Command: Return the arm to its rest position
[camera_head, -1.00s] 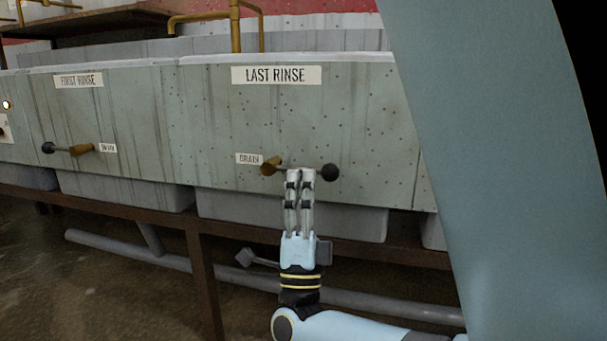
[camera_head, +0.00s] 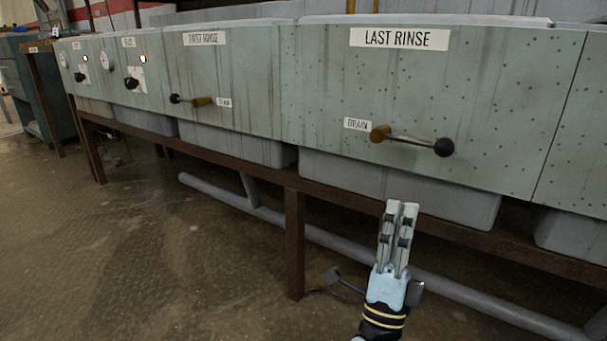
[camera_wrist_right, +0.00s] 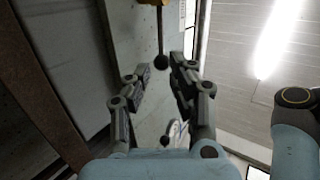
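My right gripper (camera_head: 402,205) is in the lower right of the head view, pointing up. It is below and in front of the LAST RINSE drain lever and apart from it. The lever has a black knob (camera_head: 444,147), a thin rod and a brass-coloured pivot (camera_head: 380,133). In the right wrist view the two fingers of the right gripper (camera_wrist_right: 157,73) stand apart with nothing between them. The black knob (camera_wrist_right: 161,62) shows beyond the fingertips there. My left gripper is not in view.
A long row of grey-green tanks (camera_head: 490,95) runs across the view on a rusty frame (camera_head: 294,240). A grey pipe (camera_head: 240,204) runs low under it. The FIRST RINSE lever (camera_head: 200,101) is further left. The floor (camera_head: 150,260) at left is clear.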

